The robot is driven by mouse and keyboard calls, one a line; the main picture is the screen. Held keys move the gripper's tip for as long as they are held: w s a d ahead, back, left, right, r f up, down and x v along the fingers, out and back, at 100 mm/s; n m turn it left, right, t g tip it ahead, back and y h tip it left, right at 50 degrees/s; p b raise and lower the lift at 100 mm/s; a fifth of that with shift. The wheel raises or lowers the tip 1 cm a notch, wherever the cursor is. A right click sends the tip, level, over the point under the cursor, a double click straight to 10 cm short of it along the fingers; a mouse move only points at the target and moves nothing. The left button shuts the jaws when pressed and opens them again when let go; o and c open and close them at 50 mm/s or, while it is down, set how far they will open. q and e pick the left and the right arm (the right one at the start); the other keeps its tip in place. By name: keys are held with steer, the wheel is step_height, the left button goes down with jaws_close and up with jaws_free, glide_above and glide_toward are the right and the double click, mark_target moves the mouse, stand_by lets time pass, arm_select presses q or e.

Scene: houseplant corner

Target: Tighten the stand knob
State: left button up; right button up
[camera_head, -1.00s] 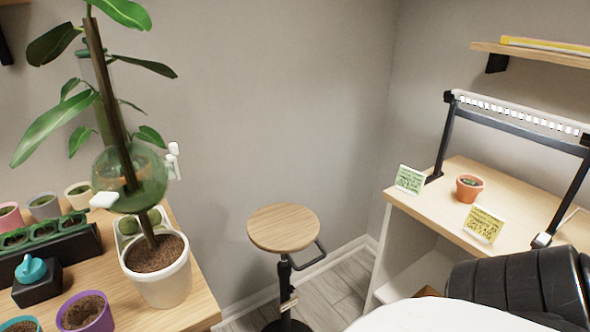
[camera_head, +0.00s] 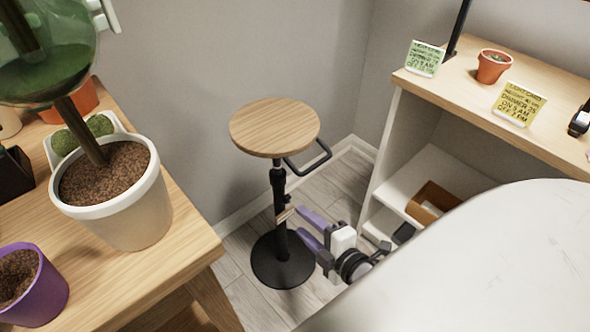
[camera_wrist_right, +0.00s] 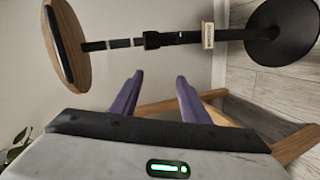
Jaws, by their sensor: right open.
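The stand (camera_head: 275,128) has a round wooden top, a black post and a round black base on the floor. In the right wrist view the stand (camera_wrist_right: 68,42) lies sideways across the top, with a black collar (camera_wrist_right: 152,40) on its post. I cannot clearly make out the knob. My right gripper (camera_head: 301,224) has purple fingers, open and empty, pointing at the post from the right. Its fingers (camera_wrist_right: 159,78) appear short of the post.
A black loop handle (camera_head: 309,161) juts out below the stand's top. A wooden table (camera_head: 190,255) with a white plant pot (camera_head: 135,215) is at left. A shelf unit (camera_head: 445,92) is at right. Floor around the base is clear.

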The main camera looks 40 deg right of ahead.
steer(key=w+d+f+n+t+b, duration=0.3)
steer(key=d+f+n+b, duration=0.25)
steer(key=n, duration=0.45)
steer(key=n+y+b, duration=0.3)
steer(key=n+b, duration=0.5)
steer(key=n, duration=0.6)
glide_toward(289, 200)
arm_select(q)
steer(key=d+f+m+h+b, duration=0.1)
steer(key=d+f+h, duration=0.2)
steer(key=d+f, duration=0.1)
steer(key=shift+w+d+f, duration=0.25)
steer(key=shift+d+f, duration=0.05)
steer(key=shift+d, duration=0.55)
arm_select(e)
steer(key=w, duration=0.6)
steer(key=w+a, duration=0.1)
steer(key=w, duration=0.2)
steer(key=shift+a+f, duration=0.1)
steer(key=shift+f, duration=0.15)
steer(key=shift+c, duration=0.5)
steer(key=c, duration=1)
steer(key=shift+o, duration=0.2)
